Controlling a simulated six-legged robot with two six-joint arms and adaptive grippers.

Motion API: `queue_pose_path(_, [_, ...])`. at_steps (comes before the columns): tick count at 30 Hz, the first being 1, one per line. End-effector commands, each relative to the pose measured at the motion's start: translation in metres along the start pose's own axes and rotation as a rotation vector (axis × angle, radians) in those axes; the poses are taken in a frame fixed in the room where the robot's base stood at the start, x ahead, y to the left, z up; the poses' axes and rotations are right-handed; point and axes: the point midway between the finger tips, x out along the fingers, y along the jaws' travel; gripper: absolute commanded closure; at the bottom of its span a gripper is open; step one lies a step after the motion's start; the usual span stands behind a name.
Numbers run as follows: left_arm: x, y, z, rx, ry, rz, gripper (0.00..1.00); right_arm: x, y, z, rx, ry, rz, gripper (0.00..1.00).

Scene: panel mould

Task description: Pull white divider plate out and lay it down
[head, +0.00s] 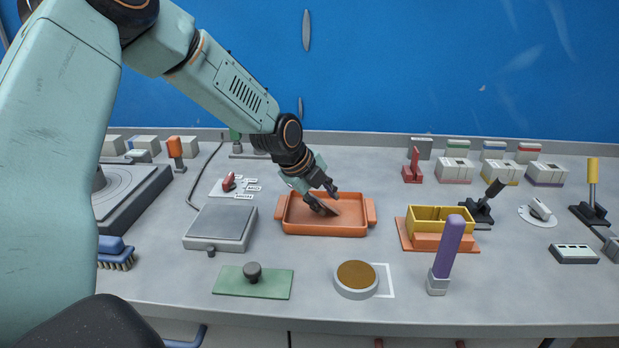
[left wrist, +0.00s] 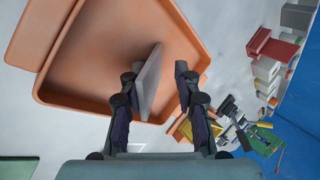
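An orange tray with side handles (head: 302,226) sits mid-table, and it fills the upper left of the left wrist view (left wrist: 85,92). My left gripper (head: 323,198) reaches down into it. In the left wrist view its two fingers (left wrist: 160,98) stand apart. A thin pale grey plate (left wrist: 149,82), seen nearly edge-on, stands or leans in the tray between the fingers. It is close to the left finger, with a gap to the right one; I cannot tell whether it touches. In the head view the plate is hard to make out. My right gripper is not in view.
A yellow box (head: 440,213) on an orange base and a purple-handled tool (head: 448,246) stand right of the tray. A grey scale-like block (head: 220,228) is left. A green plate with knob (head: 253,283) and a round brown-topped disc (head: 356,277) lie in front.

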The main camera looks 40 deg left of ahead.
Motion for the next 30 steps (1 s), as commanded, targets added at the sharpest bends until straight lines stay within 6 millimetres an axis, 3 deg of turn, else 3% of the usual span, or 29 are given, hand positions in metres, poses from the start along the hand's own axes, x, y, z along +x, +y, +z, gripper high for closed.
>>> queue_pose_path(21, [-0.093,-0.001,-0.001,-0.002,0.000,-0.005,0.68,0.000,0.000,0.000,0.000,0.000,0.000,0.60])
queue_pose_path(30, [-0.106,0.000,-0.001,0.000,-0.001,-0.001,0.68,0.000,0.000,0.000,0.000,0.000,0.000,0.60])
